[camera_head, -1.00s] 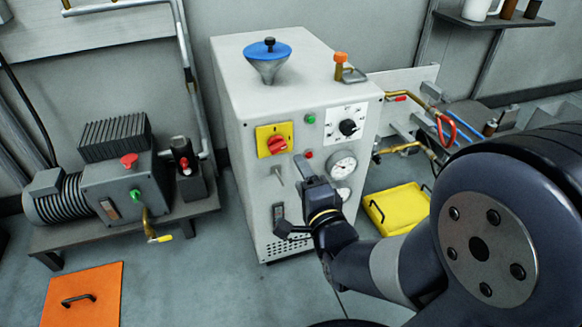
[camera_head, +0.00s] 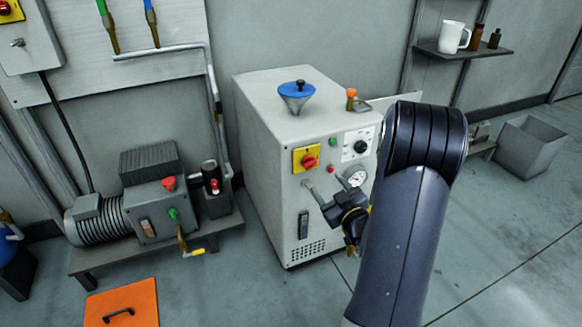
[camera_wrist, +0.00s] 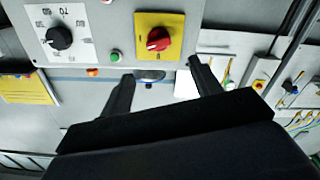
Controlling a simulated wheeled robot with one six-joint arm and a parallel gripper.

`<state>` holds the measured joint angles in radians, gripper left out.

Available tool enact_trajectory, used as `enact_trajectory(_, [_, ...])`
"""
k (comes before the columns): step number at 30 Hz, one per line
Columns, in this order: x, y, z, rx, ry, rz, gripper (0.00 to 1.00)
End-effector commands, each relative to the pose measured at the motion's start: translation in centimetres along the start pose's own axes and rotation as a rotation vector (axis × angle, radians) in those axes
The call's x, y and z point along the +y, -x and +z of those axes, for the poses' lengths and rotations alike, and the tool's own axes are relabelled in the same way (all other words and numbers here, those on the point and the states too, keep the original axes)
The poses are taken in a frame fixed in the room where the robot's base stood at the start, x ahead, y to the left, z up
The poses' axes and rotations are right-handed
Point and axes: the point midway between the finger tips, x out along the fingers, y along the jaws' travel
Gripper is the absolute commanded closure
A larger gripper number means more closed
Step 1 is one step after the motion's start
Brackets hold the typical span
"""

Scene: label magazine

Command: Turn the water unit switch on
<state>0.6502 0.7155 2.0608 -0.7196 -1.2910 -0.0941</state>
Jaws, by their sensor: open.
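The pale cabinet (camera_head: 262,170) carries a red rotary switch (camera_head: 309,162) on a yellow plate (camera_head: 298,169). In the wrist view, turned upside down, the red switch (camera_wrist: 158,39) shows just beyond my fingers. Its on or off position is not readable. A dark rocker switch (camera_head: 303,225) sits lower on the cabinet front. No readable label tells which is the water unit's switch. My gripper (camera_head: 323,182) is open and empty in front of the cabinet, below and right of the red switch. In the wrist view my gripper (camera_wrist: 162,70) has its fingers apart.
A black dial (camera_head: 362,146), a green button (camera_head: 333,142), a red button (camera_head: 330,170) and a gauge (camera_head: 357,179) crowd the panel. A blue funnel (camera_head: 297,88) stands on top. A pump (camera_head: 150,205) stands at left.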

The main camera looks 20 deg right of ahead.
Motion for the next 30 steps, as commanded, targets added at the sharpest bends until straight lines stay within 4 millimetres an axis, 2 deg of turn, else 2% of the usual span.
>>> enact_trajectory(5, [0.2,-1.3,0.2,0.001,0.019,0.0,0.4])
enact_trajectory(18, [0.1,-9.1,0.2,0.002,0.016,0.001,0.4])
enact_trajectory(24, [0.1,-10.6,0.2,0.0,0.014,0.001,0.4])
enact_trajectory(30, [0.2,-10.8,0.1,-0.001,0.014,0.002,0.4])
